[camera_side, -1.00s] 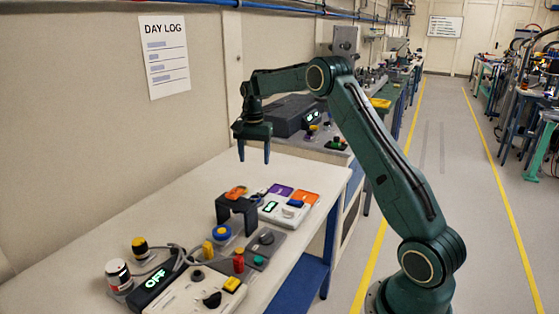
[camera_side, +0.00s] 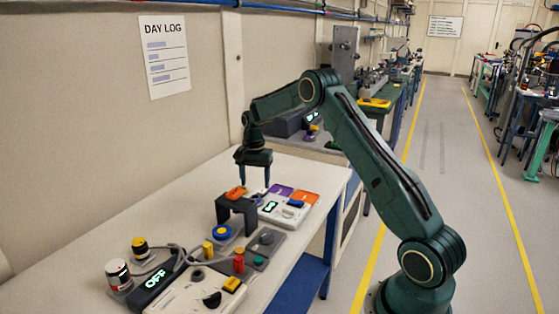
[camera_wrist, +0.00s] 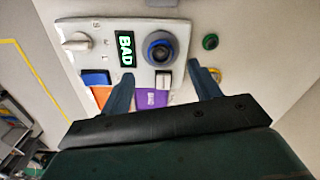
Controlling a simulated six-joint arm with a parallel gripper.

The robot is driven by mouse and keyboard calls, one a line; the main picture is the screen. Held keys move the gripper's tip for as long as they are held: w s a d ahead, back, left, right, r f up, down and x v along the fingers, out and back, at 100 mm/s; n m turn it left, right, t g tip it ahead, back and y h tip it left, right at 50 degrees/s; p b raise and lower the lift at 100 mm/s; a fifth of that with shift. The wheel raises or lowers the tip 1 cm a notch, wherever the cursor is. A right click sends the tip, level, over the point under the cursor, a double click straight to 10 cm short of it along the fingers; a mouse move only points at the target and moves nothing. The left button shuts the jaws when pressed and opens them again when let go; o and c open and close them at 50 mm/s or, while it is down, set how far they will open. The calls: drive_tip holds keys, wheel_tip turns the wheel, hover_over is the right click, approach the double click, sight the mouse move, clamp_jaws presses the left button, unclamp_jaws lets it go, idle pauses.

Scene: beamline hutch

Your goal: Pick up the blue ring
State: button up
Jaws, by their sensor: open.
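A blue ring (camera_wrist: 160,48) sits around a dark round centre on a white panel (camera_wrist: 105,30) in the wrist view, beside a lit BAD display. My gripper (camera_wrist: 162,70) is open and empty, and its two fingertips flank the space just below the ring in the picture. In the side view my gripper (camera_side: 254,185) points down above the far part of the white bench, over the panel (camera_side: 283,216). The ring on that panel is hard to make out there. Another blue round piece (camera_side: 222,232) with a yellow centre lies nearer the camera.
A black stand (camera_side: 236,205) with an orange piece on top stands close to my gripper.

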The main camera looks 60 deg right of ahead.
sight(255, 197)
drive_tip(key=shift+w+a+f, duration=0.1)
drive_tip(key=shift+f, duration=2.45)
drive_tip(key=c, duration=1)
drive_tip(key=shift+c, duration=0.2)
drive_tip(key=shift+r, duration=0.15)
wheel_tip(255, 197, up, 20)
